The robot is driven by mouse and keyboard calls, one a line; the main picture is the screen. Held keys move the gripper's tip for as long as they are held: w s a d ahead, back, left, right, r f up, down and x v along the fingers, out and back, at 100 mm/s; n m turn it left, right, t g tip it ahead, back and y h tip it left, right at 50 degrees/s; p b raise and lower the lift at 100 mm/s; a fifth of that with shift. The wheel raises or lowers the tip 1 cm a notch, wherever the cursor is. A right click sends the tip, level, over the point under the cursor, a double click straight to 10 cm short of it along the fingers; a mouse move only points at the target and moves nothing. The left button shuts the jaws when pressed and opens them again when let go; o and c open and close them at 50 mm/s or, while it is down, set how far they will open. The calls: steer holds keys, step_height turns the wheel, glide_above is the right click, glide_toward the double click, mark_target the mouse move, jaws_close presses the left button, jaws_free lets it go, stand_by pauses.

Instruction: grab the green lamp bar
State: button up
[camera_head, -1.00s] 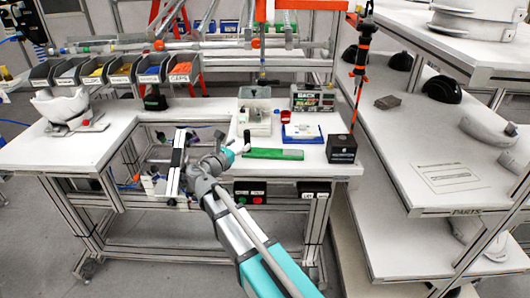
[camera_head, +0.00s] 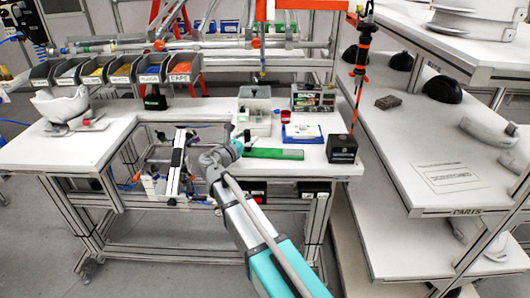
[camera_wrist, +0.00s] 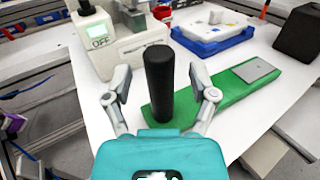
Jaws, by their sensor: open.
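The green lamp bar (camera_head: 275,154) lies flat near the front edge of the white bench. In the wrist view the green bar (camera_wrist: 229,92) runs from behind the right finger to the upper right and has a grey plate on it. A black upright cylinder (camera_wrist: 159,82) stands at the bar's near left end; I cannot tell if it is fixed to the bar. My gripper (camera_wrist: 160,84) is open, with one finger on each side of the cylinder and gaps visible. In the head view my gripper (camera_head: 238,145) is at the bar's left end, partly hidden by my arm.
A blue tray (camera_wrist: 214,40) and a white box marked OFF (camera_wrist: 119,50) stand behind the bar. A black cube (camera_head: 341,149) is right of it. Shelves (camera_head: 450,180) flank the bench on the right.

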steer(key=shift+w+d, duration=0.1)
steer(key=shift+w, duration=0.15)
steer(key=shift+c, duration=0.3)
jaws_close()
